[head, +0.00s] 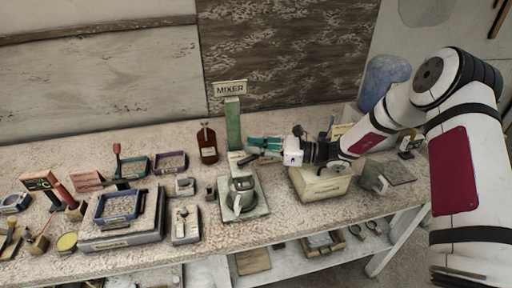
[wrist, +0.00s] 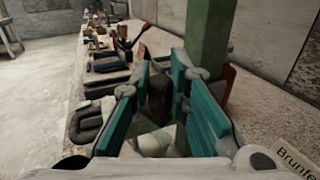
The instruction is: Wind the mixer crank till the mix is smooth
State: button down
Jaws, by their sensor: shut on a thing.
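The mixer stands at the middle of the bench, with a green post (head: 233,125) under a MIXER sign (head: 230,88) and a pale base plate (head: 257,208) carrying a grey cup (head: 242,186). The post also rises at the upper right of the wrist view (wrist: 208,38). My gripper (head: 257,147) reaches in from the right, just in front of the post and above the cup. Its teal fingers (wrist: 162,82) are shut on the dark crank handle (wrist: 158,100). The handle's lower end and the inside of the cup are hard to make out.
A brown bottle (head: 207,145) stands close left of the post. A tray box (head: 123,222) and several small tools crowd the left of the bench. A cream box (head: 322,186) sits under my arm, with a blue rounded thing (head: 383,80) behind it.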

jog(key=a+n+g+h+b, duration=0.1)
jog(key=n+g+b, duration=0.2)
jog(key=g+b, duration=0.1)
jog(key=w+a+n+g+h+b, duration=0.1)
jog(key=n+g+b, duration=0.2)
jog(key=g+b, duration=0.2)
jog(key=w+a+n+g+h+b, duration=0.1)
jog(key=n+g+b, duration=0.2)
jog(key=b, duration=0.4)
jog(key=shift+w+a+g, duration=0.1)
jog(key=shift+a+g, duration=0.25)
jog(key=shift+g, duration=0.35)
jog(key=shift+g+h+b, duration=0.3)
jog(key=shift+h, duration=0.1)
jog(key=c, duration=1.5)
grip_release()
jog(key=shift+a, duration=0.1)
jog(key=shift+r, duration=0.1)
